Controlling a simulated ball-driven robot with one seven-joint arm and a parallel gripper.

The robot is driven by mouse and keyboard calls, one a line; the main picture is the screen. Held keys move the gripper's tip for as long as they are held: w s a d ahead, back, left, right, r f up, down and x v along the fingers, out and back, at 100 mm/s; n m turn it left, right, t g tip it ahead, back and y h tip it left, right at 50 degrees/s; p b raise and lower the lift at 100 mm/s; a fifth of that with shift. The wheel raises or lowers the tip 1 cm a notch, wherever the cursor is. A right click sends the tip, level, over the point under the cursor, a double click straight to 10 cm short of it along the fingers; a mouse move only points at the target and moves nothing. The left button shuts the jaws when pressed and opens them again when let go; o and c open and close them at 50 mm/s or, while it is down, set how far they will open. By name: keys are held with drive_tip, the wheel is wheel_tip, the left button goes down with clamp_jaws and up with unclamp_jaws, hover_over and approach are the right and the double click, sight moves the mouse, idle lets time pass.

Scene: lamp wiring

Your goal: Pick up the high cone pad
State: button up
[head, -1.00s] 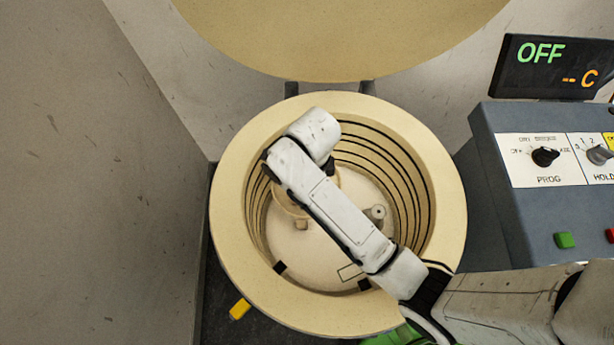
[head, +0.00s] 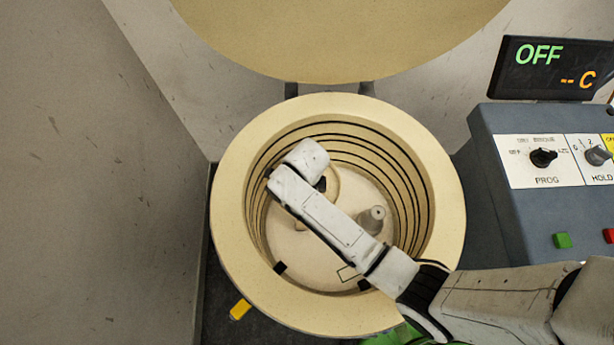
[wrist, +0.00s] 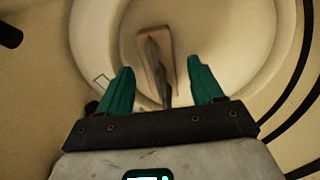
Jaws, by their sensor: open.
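In the wrist view a small tan pad (wrist: 150,72) with dark grey pointed pieces on it lies on a pale round disc (wrist: 205,32), and looks like the high cone pad. My gripper (wrist: 160,78) is open, with one teal finger on each side of the pad and a gap on both sides. I cannot tell how far above it the fingertips are. In the head view my arm covers most of the disc (head: 332,190) and hides the fingers. A small tan block (head: 300,227) shows at the arm's lower edge; I cannot tell whether it is the pad.
I am reaching into a round, open kiln (head: 445,200) with a grooved wall. A grey post (head: 371,219) stands on its floor, right of my arm. The raised lid (head: 340,35) is behind. A control box (head: 545,200) with a display reading OFF (head: 550,65) is on the right.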

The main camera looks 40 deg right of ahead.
drive_tip(key=shift+f, duration=0.2)
drive_tip(key=c, duration=1.1)
drive_tip(key=shift+c, duration=0.4)
drive_tip(key=shift+r, duration=0.15)
